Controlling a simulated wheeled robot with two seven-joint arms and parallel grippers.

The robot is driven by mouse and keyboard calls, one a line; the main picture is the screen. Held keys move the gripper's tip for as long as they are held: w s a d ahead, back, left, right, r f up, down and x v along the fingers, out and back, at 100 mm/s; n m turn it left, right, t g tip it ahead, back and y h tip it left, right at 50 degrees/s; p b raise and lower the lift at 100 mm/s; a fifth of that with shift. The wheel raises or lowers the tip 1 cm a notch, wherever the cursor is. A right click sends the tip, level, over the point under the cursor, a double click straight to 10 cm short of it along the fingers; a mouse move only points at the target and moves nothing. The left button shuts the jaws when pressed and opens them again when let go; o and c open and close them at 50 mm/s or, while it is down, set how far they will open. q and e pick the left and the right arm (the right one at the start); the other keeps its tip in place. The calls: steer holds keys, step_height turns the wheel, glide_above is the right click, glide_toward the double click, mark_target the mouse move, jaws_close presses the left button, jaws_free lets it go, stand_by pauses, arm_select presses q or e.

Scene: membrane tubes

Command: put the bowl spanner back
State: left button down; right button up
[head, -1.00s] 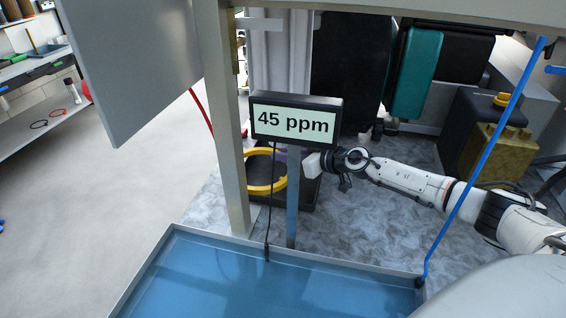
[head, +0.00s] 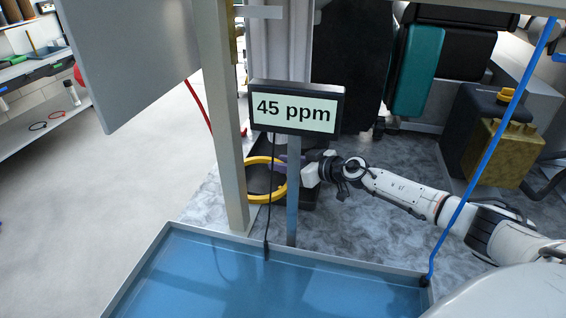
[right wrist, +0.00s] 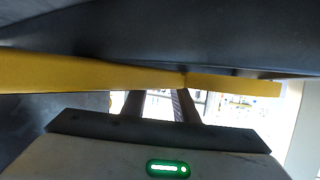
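The bowl spanner, a yellow ring (head: 248,190), is behind the ppm display's post, beyond the blue tank. In the right wrist view its yellow edge (right wrist: 60,75) crosses the picture just beyond the fingers. My right gripper (head: 283,162) reaches in from the right, with its fingertips at the ring's right side. It appears shut on the ring, since both shift together; the contact itself is partly hidden. My left gripper is not in view.
The display reading 45 ppm (head: 296,108) and its post (head: 292,205) stand in front of the ring. A metal upright (head: 222,130) is close on its left. A blue tank (head: 270,285) fills the front. A blue tube (head: 490,150) slants across the right.

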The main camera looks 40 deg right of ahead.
steer(key=shift+o, duration=0.5)
steer(key=shift+r, duration=0.1)
steer(key=shift+r, duration=0.2)
steer(key=p+v, duration=0.1)
steer(key=v, duration=0.9)
steer(key=shift+s+f, duration=0.1)
steer(key=shift+v, duration=1)
